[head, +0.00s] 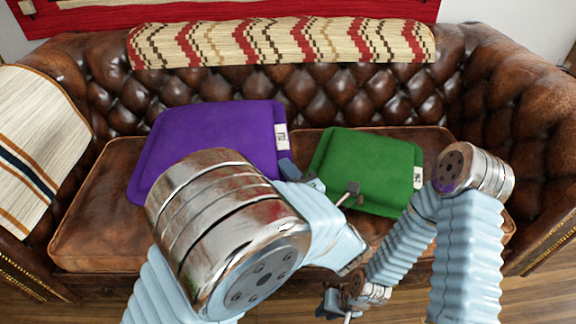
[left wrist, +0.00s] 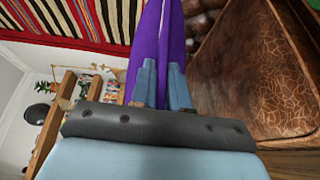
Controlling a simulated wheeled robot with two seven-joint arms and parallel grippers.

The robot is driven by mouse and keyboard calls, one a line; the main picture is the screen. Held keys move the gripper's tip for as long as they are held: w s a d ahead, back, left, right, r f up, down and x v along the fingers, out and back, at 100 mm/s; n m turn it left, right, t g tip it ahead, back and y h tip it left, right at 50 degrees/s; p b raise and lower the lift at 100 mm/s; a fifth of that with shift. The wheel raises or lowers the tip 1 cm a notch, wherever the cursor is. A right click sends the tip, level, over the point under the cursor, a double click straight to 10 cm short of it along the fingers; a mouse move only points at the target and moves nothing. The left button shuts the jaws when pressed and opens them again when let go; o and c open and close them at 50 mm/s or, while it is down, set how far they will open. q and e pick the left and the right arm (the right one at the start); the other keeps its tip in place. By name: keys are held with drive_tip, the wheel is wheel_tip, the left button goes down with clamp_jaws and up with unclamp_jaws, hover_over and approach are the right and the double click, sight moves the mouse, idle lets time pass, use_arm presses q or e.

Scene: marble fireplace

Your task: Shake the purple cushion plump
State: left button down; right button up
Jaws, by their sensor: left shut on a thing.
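The purple cushion (head: 212,140) is over the left part of the sofa seat, in front of the tufted back, with a white label on its right edge. My left gripper (head: 294,172) is at the cushion's lower right corner, partly hidden by my own arm. In the left wrist view, its two fingers are shut on the purple cushion (left wrist: 160,50), which shows edge-on between them. I cannot tell whether the cushion touches the seat. My right gripper (head: 337,303) is low in front of the sofa, away from the cushion. Its fingers are too small to judge.
A green cushion (head: 368,168) lies on the seat to the right, close to my left wrist. The brown leather sofa (head: 90,232) has high arms at both sides. A striped throw (head: 38,135) covers its left arm, and a patterned one (head: 285,42) covers its back.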

use_arm(q)
drive_tip(key=r+p, duration=0.2)
drive_tip(key=shift+p, duration=0.35)
wheel_tip(320, 180, up, 3)
drive_tip(key=shift+b, duration=0.45)
wheel_tip(320, 180, down, 7)
drive_tip(key=b, duration=0.1)
drive_tip(key=shift+r+b, duration=0.15)
drive_tip(key=shift+b, duration=0.25)
